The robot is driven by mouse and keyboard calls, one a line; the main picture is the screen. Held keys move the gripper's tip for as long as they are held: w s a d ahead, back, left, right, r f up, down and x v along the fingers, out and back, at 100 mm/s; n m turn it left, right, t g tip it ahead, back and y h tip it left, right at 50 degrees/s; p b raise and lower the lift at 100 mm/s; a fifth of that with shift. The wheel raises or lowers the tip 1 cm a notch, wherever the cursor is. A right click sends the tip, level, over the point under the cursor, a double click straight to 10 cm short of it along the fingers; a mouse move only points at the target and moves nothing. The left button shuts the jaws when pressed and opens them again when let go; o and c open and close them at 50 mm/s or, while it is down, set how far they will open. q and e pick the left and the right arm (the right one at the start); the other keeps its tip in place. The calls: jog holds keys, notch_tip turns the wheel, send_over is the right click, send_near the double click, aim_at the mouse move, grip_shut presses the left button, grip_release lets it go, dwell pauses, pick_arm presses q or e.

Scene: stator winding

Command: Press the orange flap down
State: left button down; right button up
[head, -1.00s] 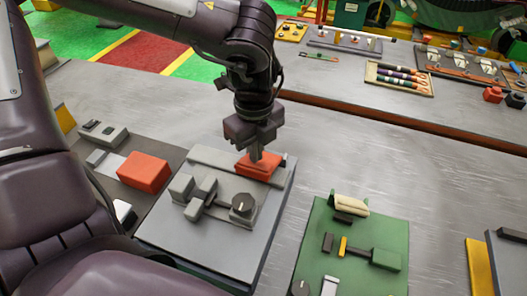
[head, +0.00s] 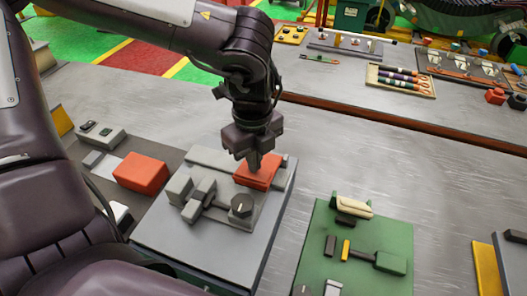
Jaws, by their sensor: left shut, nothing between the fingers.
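The orange flap (head: 264,177) sits at the back right of a grey fixture plate (head: 215,245). My left gripper (head: 254,168) points straight down with its fingers shut. Its fingertips are at the flap's upper left part and appear to touch it; the exact contact is hard to tell. The flap looks tilted, with its lower edge toward the front. My right gripper is not in view.
A grey lever mechanism with a dark knob (head: 241,206) stands just in front of the flap. An orange block (head: 141,173) lies to the left. A green fixture plate (head: 378,235) stands to the right, with bare table between.

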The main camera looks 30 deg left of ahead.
pick_arm(q)
jog(key=shift+f, duration=0.1)
jog(key=shift+s+f+b, duration=0.1)
jog(key=shift+f+b, duration=0.6)
jog(key=shift+b, duration=0.1)
jog(key=shift+r+p, duration=2.6)
jog(key=shift+r, duration=1.5)
